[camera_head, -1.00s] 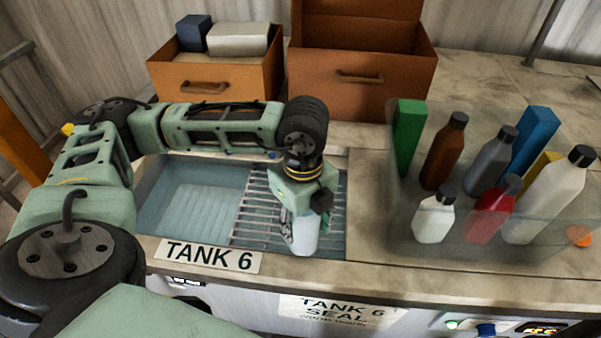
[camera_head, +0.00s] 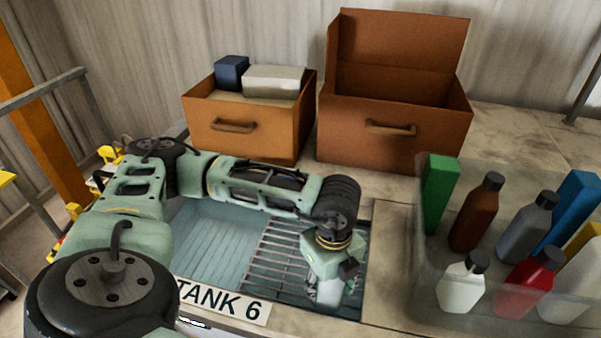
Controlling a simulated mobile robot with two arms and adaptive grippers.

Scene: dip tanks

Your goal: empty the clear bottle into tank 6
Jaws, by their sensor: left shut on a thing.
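Tank 6 (camera_head: 207,251), an open tank with pale blue water, a slatted grate on its right side and a "TANK 6" label on its front rim, is at the lower middle. My left gripper (camera_head: 328,284) points down over the right part of the tank, above the grate. It is shut on the clear bottle (camera_head: 330,293), a pale, see-through thing mostly hidden by the gripper. I cannot tell the bottle's tilt or whether liquid leaves it. My right gripper is not in view.
A clear bin (camera_head: 425,285) to the right holds several bottles and boxes, including a white bottle (camera_head: 462,288). An orange drawer box (camera_head: 255,135) and an open brown box (camera_head: 390,145) stand behind the tank. The counter strip (camera_head: 388,262) right of the tank is bare.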

